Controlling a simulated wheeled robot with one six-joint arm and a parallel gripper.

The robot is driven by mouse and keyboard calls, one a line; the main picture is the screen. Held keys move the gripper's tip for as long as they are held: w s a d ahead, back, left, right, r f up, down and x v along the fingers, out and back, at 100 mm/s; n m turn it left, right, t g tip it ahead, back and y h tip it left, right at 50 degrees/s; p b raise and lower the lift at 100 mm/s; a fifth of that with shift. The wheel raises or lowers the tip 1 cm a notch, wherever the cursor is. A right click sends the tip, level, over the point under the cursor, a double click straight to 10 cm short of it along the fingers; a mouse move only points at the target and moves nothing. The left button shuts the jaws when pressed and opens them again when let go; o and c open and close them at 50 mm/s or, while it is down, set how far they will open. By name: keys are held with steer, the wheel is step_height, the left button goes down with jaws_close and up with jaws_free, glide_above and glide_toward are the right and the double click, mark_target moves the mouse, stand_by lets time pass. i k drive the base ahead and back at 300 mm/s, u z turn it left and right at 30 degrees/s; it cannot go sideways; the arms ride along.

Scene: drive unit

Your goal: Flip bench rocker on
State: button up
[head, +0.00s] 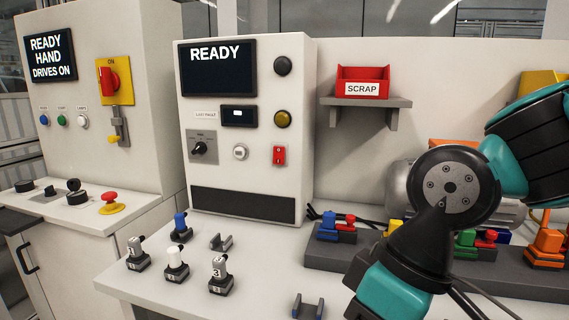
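A small red rocker switch (279,156) sits low on the right side of the grey-white bench box's front panel (243,172); I take it to be the bench rocker. It is too small to tell which way it is tipped. The box's screen (219,67) reads READY. My arm crosses the right part of the view, well to the right of the rocker and apart from it. My gripper is outside the picture, so its opening and any hold are hidden.
A selector knob (199,148) and yellow button (283,118) are near the rocker. Several small numbered and coloured pieces stand on the bench before the box. A red SCRAP bin (362,82) sits on a wall shelf. A control cabinet (103,110) stands left.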

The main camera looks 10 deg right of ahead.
mark_target(279, 151)
steer(key=k, duration=0.65)
steer(key=u, duration=0.85)
steer(key=i, duration=1.4)
steer(key=z, duration=0.7)
